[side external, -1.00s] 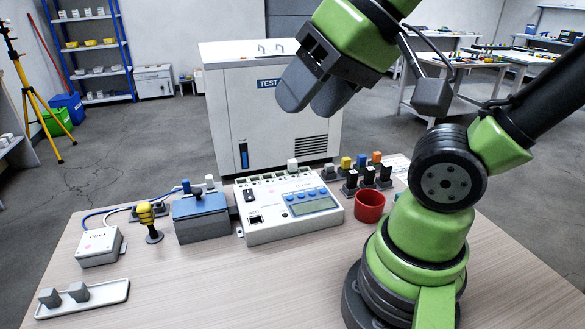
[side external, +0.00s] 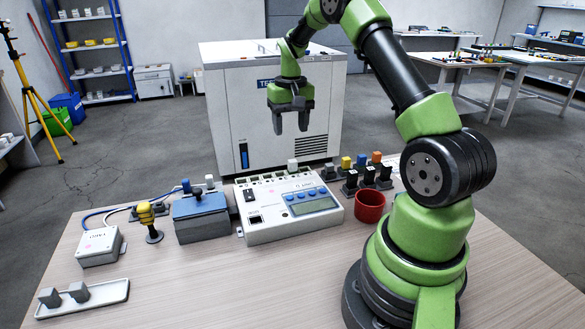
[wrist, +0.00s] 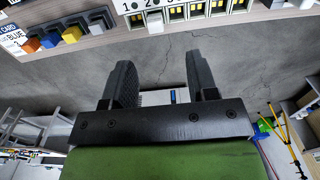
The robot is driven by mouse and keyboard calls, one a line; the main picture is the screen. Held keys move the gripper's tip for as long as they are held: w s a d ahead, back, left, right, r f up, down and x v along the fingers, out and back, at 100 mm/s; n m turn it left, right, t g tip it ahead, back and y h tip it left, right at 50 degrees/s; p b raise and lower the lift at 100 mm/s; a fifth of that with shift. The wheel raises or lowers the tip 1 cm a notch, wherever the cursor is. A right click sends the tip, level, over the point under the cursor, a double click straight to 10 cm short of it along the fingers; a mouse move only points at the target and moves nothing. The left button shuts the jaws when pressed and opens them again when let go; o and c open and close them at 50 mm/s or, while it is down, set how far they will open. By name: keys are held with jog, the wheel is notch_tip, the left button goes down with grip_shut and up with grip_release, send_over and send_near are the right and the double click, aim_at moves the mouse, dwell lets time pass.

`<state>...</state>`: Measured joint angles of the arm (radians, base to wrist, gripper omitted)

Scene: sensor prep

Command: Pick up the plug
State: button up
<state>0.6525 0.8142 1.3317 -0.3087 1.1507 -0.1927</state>
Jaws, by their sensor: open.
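Several small plug-like pieces are in view, and I cannot tell which one the task means. Behind the tester's right end are a yellow-topped one (side external: 346,163), a blue-topped one (side external: 361,160) and an orange-topped one (side external: 376,157), with black ones (side external: 369,175) in front. A white plug (side external: 293,163) stands at the tester's back edge. My gripper (side external: 290,122) is open and empty, high above the table's back edge; its fingers (wrist: 160,80) are apart in the wrist view.
The white tester (side external: 270,228) fills the table's middle. A red cup (side external: 369,207) is to its right, a blue-lidded box (side external: 202,205) to its left. A yellow-topped piece (side external: 147,214), a white box (side external: 98,247) and a tray (side external: 98,304) are further left. The table front is clear.

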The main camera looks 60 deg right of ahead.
send_over(293, 160)
jog(key=f, duration=0.4)
jog(key=shift+a+f, duration=0.25)
jog(key=shift+f, duration=0.15)
jog(key=shift+d+f, duration=0.1)
jog(key=shift+f, duration=2.95)
jog(key=c, duration=1)
